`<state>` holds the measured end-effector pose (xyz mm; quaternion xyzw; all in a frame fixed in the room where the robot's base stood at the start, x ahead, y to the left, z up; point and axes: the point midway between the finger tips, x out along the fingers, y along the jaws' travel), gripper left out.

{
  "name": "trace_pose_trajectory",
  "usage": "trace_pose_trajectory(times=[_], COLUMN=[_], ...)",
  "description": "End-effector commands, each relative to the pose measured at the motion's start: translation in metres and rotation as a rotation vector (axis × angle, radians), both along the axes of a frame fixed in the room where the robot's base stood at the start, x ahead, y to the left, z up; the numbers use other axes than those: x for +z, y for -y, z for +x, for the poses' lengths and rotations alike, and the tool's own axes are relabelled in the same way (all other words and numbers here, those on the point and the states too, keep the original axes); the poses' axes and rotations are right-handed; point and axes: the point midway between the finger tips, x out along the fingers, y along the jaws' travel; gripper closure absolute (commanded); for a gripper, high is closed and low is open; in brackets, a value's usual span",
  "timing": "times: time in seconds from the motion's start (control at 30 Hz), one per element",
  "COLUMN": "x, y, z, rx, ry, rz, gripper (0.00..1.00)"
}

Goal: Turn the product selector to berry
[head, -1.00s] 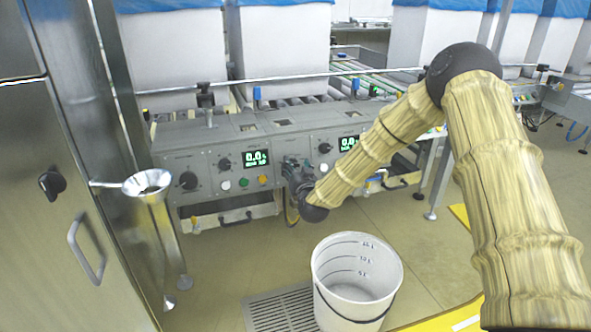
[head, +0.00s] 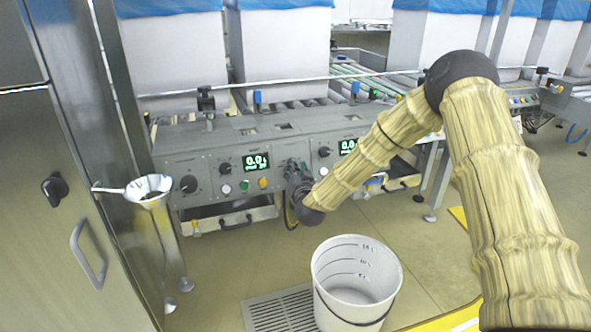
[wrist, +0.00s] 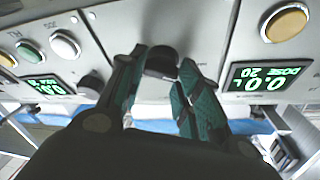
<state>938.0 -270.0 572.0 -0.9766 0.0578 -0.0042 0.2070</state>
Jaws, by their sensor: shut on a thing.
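My gripper (wrist: 160,75) is shut on a dark round knob (wrist: 161,60) on the grey control panel. One finger is on each side of it in the wrist view. In the head view my gripper (head: 295,172) is at the panel front (head: 215,158), between the two green displays, and hides that knob. The knob's label and pointer cannot be read, so its setting cannot be told. The left panel display (head: 256,161) also shows in the wrist view (wrist: 272,77), with "0.0 L" and "DOSE 20".
Another large knob (head: 189,184) and a small knob (head: 225,168) sit on the left panel, near coloured buttons. A white bucket (head: 330,268) stands on the floor below. A metal funnel (head: 150,190) and a steel cabinet (head: 45,240) are at the left.

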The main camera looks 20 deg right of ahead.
Motion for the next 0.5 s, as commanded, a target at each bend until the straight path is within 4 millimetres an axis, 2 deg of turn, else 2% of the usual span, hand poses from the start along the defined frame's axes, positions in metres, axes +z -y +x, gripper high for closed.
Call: trace_pose_trajectory(times=[0.5], x=[0.0041], y=[-0.0004], z=[0.0001], rx=[-0.157], ry=[-0.016], rz=[0.439], gripper=[0.9])
